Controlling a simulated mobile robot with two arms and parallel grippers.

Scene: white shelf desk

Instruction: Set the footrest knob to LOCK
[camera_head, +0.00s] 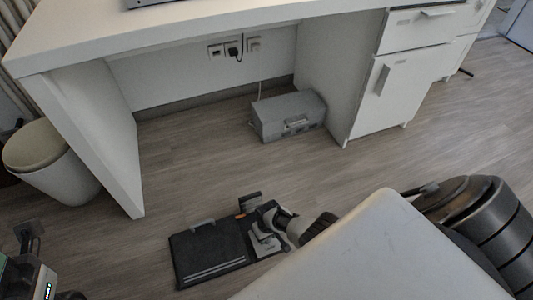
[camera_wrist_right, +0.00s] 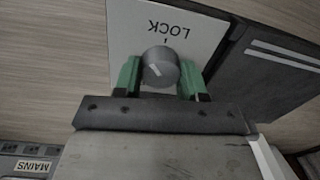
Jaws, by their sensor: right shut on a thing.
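The footrest (camera_head: 208,252), a dark board with pale stripes, lies on the floor in the head view. A light panel (camera_head: 262,241) is at its right side. In the right wrist view the round grey knob (camera_wrist_right: 160,68) sits on this panel below the word LOCK (camera_wrist_right: 168,27), which reads upside down. The knob's pale mark points to the lower left, away from the LOCK tick. My right gripper (camera_wrist_right: 160,78) has its green fingers shut on the knob from both sides. My left gripper (camera_head: 29,236) shows partly at the left edge; its jaw opening is unclear.
A grey box (camera_head: 288,115) stands on the floor under the white desk (camera_head: 190,38). A lidded bin (camera_head: 55,170) stands at the left, beside the desk's side panel (camera_head: 98,145). The floor between footrest and desk is clear.

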